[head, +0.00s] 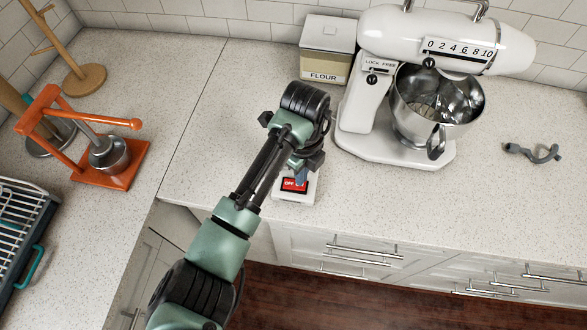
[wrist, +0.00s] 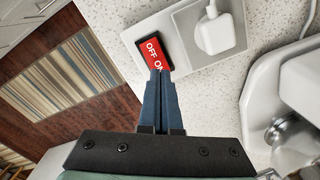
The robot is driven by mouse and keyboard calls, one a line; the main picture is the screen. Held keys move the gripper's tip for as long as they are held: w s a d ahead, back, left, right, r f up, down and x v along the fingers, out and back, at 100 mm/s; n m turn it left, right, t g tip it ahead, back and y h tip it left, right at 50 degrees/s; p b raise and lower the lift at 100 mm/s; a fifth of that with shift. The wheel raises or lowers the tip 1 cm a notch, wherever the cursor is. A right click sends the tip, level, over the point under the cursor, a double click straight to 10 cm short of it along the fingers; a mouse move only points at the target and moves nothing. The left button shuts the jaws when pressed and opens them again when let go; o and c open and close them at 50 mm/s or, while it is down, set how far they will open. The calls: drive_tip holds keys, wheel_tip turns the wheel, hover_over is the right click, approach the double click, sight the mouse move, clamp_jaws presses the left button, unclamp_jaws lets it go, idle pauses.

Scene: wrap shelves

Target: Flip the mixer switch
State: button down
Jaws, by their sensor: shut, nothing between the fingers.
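The mixer switch (head: 291,184) is a red rocker marked OFF and ON, set in a white plate on the counter. It also shows in the wrist view (wrist: 153,50), with a white plug in the socket beside it. My gripper (wrist: 157,73) is shut and empty. Its fingertips are at the ON end of the rocker, partly covering the lettering. I cannot tell whether they touch it. In the head view my gripper (head: 299,174) is above the switch and partly hides it. The white stand mixer (head: 385,110) stands to the right, behind the switch.
A flour box (head: 325,65) stands behind my arm, left of the mixer. An orange press (head: 105,165) and a wooden stand (head: 85,78) are on the left counter. A grey attachment (head: 533,152) lies at the right. The counter left of my gripper is clear.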

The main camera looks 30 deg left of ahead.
drive_tip(key=shift+f+b, duration=0.65)
drive_tip(key=shift+f, duration=0.35)
idle(0.4)
drive_tip(key=shift+r, duration=0.1)
wheel_tip(320, 180, up, 7)
drive_tip(key=p, duration=0.7)
idle(0.5)
